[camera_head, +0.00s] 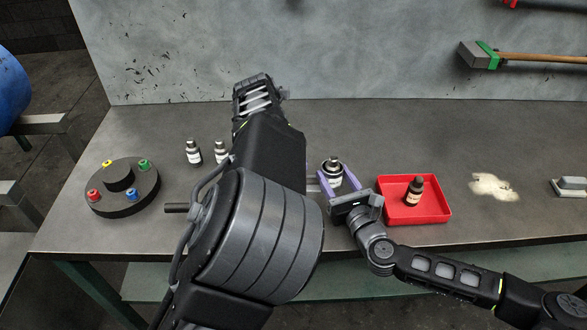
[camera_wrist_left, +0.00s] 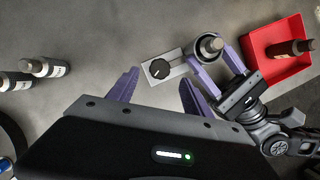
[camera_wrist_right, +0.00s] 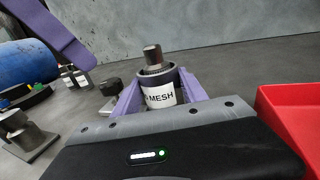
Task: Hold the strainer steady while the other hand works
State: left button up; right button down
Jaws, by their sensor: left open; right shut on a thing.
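The strainer (camera_head: 332,172) appears to be the dark cylinder with a white label reading MESH in the right wrist view (camera_wrist_right: 159,95). A grey-brown cylinder stands in its top. My right gripper (camera_head: 338,180) has its purple fingers around it, one on each side, at the table. A grey plate with a black knob (camera_wrist_left: 160,69) lies beside it in the left wrist view. My left gripper (camera_wrist_left: 160,88) is open and empty above the table, left of the strainer. One purple left finger crosses the upper left of the right wrist view. My left arm hides the left gripper in the head view.
A red tray (camera_head: 440,213) holding a dark bottle (camera_head: 414,190) is right of the strainer. Two dark bottles (camera_head: 193,152) stand at left, near a black round holder (camera_head: 125,205) with coloured pieces. A pale spill (camera_head: 493,187) lies at right. A wall bounds the back.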

pick_arm(q)
jog(key=x, duration=0.5)
jog(key=shift+w+d+f, duration=0.1)
jog(key=shift+w+f, duration=0.05)
jog(key=shift+f, duration=0.15)
grip_shut()
dwell(0.4)
